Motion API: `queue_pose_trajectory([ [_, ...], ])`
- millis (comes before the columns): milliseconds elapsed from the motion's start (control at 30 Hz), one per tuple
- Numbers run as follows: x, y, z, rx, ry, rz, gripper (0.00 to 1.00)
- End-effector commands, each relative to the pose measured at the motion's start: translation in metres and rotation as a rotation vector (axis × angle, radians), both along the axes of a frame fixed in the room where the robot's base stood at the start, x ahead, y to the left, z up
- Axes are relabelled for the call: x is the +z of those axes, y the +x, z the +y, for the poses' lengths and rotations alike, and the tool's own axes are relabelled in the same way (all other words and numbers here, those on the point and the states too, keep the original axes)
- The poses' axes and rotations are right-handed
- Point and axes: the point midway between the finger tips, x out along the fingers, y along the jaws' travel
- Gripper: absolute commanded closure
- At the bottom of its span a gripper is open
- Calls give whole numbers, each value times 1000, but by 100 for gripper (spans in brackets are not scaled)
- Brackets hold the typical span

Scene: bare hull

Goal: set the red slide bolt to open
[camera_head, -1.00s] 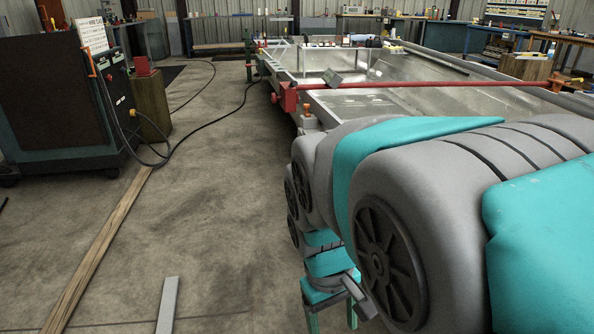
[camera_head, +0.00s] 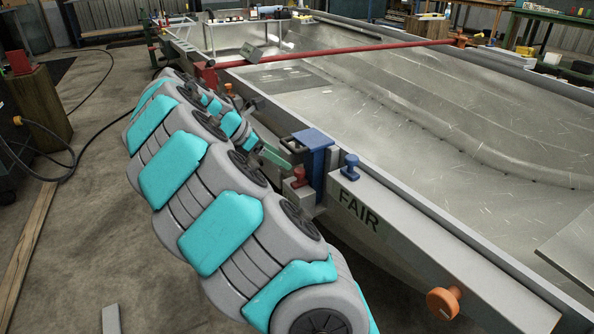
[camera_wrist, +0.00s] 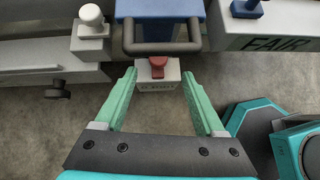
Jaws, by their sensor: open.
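The red slide bolt shows as a red knob (camera_head: 299,178) on the near side of the hull, below a blue block (camera_head: 314,152). In the wrist view the red knob (camera_wrist: 158,67) sits on a small pale block with dark lettering that I cannot read clearly. My gripper (camera_wrist: 159,74) has green fingers spread apart, one on each side of the knob in that view, with gaps between. No contact shows, and I cannot tell the depth. In the head view my gripper (camera_head: 283,157) is beside the blue block, partly hidden by my arm.
A dark handle (camera_wrist: 162,47) crosses just beyond the red knob. A blue knob (camera_head: 349,167) stands on the rail marked FAIR, and an orange knob (camera_head: 443,303) is farther along. A white knob (camera_wrist: 91,15) is at upper left in the wrist view. A red bar (camera_head: 330,53) spans the hull.

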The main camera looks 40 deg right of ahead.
Motion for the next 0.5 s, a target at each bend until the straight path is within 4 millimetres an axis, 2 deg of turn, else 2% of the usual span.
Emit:
queue_pose_trajectory([
  [167, -11, 1, -11, 19, -1, 21, 29],
  [500, -48, -9, -45, 13, 0, 22, 29],
])
